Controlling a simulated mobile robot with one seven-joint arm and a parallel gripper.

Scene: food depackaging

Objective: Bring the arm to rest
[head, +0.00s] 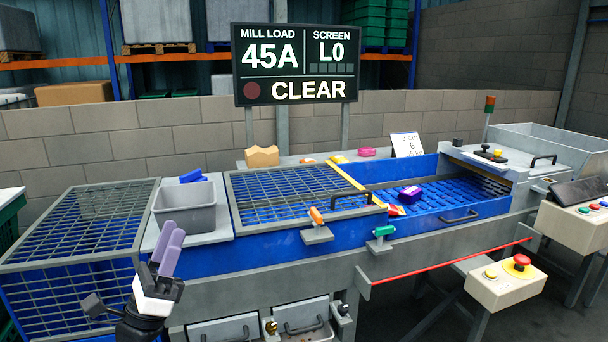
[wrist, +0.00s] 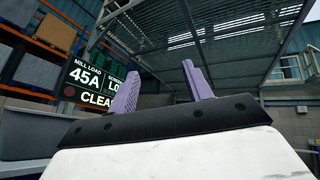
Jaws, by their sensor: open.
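My gripper (head: 172,252) is at the lower left in the head view, raised in front of the blue machine, with its purple fingers pointing up. In the wrist view my gripper (wrist: 160,84) shows its two purple fingers spread apart, with nothing between them. The fingers touch nothing that I can see. The wrist camera looks up toward the roof and the display board (wrist: 92,82).
A grey bin (head: 185,212) stands just behind my gripper, beside the left grate (head: 80,225). A middle grate (head: 290,192) covers blue slats. A purple item (head: 410,195) lies on the blue belt (head: 455,200). A control box (head: 507,284) with a red button stands at right.

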